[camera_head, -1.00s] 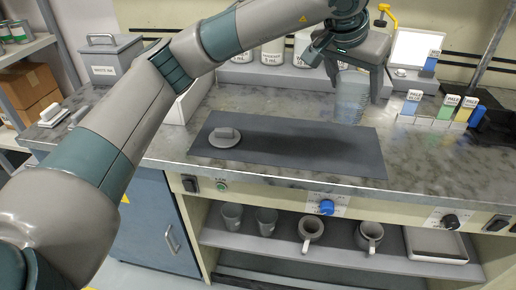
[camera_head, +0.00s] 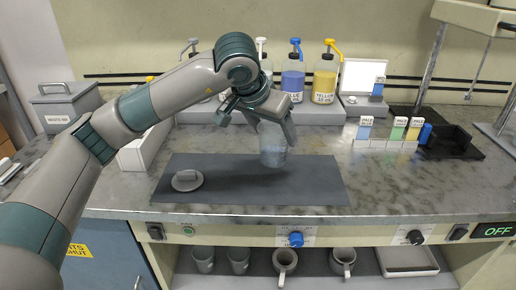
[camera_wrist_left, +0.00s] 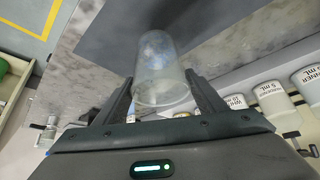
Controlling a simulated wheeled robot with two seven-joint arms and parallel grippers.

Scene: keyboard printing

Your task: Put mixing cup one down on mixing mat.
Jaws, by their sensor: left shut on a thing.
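Mixing cup one is a clear, frosted cup (camera_head: 272,150), held upright by my left gripper (camera_head: 268,122) over the right half of the dark grey mixing mat (camera_head: 310,188). The cup's base shows in front of the mat's back edge; I cannot tell whether it touches the mat or hangs just above it. In the left wrist view the cup (camera_wrist_left: 158,62) sits between both fingers of my left gripper (camera_wrist_left: 160,90), with the mat (camera_wrist_left: 215,22) behind it. My right gripper is not in view.
Pump bottles (camera_head: 292,82) stand behind at the wall. The mat's right end is clear.

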